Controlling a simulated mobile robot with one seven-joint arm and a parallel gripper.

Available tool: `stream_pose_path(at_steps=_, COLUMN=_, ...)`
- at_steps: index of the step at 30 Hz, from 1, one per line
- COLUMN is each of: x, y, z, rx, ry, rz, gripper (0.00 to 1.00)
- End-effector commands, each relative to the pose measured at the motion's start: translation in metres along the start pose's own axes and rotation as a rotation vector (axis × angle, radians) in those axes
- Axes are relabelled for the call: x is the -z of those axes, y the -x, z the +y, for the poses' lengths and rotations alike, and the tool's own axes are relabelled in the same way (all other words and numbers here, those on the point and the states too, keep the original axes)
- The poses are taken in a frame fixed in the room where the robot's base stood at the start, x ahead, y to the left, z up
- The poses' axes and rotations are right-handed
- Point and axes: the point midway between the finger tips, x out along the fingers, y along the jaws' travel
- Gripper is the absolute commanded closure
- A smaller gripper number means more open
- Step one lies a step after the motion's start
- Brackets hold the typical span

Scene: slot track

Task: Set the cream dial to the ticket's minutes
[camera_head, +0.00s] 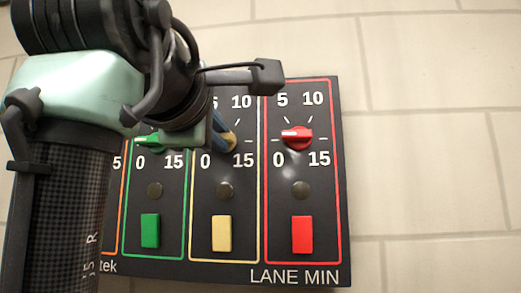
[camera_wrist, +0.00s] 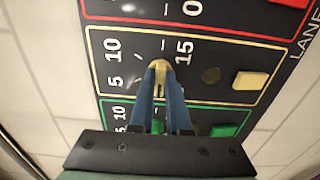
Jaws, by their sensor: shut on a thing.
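The cream dial (camera_head: 231,141) is on the dark control panel, in the middle lane with the cream outline; it also shows in the wrist view (camera_wrist: 158,66). Its scale reads 0, 5, 10 and 15. My gripper (camera_head: 224,134) has its blue fingers closed around the dial's knob, one on each side, as the wrist view (camera_wrist: 160,78) shows. The fingers hide much of the dial, and I cannot tell where its pointer stands. No ticket is visible in either view.
A red dial (camera_head: 297,138) is to the right, its white mark pointing left towards 0. A green dial (camera_head: 150,141) is to the left, partly behind my arm. Cream (camera_head: 222,233), red (camera_head: 302,234) and green (camera_head: 150,231) buttons sit below. Pale tiled wall surrounds the panel.

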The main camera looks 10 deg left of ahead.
Motion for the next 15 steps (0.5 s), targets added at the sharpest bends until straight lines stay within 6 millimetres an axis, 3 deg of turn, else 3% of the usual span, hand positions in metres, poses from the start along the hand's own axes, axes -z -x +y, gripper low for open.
stream_pose_path(at_steps=15, x=-0.0007, y=-0.0003, z=-0.0012, rx=0.002, ry=-0.131, rz=-0.002, gripper=1.0)
